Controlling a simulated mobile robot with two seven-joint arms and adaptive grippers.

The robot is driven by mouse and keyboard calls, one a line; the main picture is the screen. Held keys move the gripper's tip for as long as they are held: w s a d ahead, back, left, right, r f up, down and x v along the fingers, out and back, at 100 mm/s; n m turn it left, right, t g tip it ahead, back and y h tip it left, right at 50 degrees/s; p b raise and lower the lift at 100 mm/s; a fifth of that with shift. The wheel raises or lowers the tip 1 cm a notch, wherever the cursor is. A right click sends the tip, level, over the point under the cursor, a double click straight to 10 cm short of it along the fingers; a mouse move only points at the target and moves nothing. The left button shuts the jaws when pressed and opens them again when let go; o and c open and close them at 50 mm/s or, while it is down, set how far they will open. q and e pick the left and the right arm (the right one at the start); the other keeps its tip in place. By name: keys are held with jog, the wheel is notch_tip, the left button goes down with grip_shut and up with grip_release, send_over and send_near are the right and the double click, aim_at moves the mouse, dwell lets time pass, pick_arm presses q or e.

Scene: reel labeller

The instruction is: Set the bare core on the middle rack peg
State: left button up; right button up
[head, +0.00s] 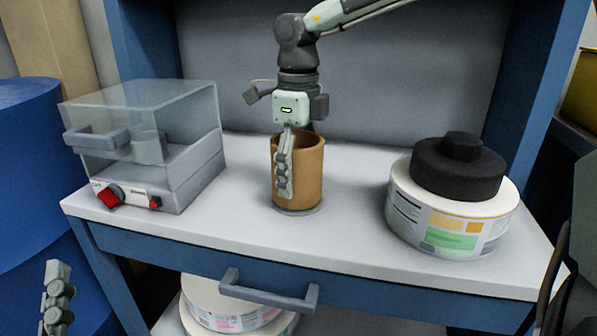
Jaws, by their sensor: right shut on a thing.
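The bare core (312,175), a brown open-topped tube, stands upright in the middle of the white worktop. A thin grey disc (300,212) shows under its base; I cannot tell whether the core rests on it. My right gripper (287,178) points down from above and is shut on the core's wall. One finger lies along the front outside; the other finger is hidden. Part of my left gripper (57,300) shows at the lower left, well away from the core; its opening cannot be made out. I cannot make out a rack with pegs.
A clear-lidded machine (150,135) with red knobs stands at the left of the worktop (345,225). A labelled white reel (450,225) with a black hub (458,170) stands at the right. A drawer handle (268,293) juts out in front. Labelled reels (235,310) sit below.

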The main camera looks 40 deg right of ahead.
jog(key=o, duration=1.8)
jog(key=shift+c, duration=0.2)
jog(key=shift+r, duration=0.1)
notch_tip(320, 180, up, 12)
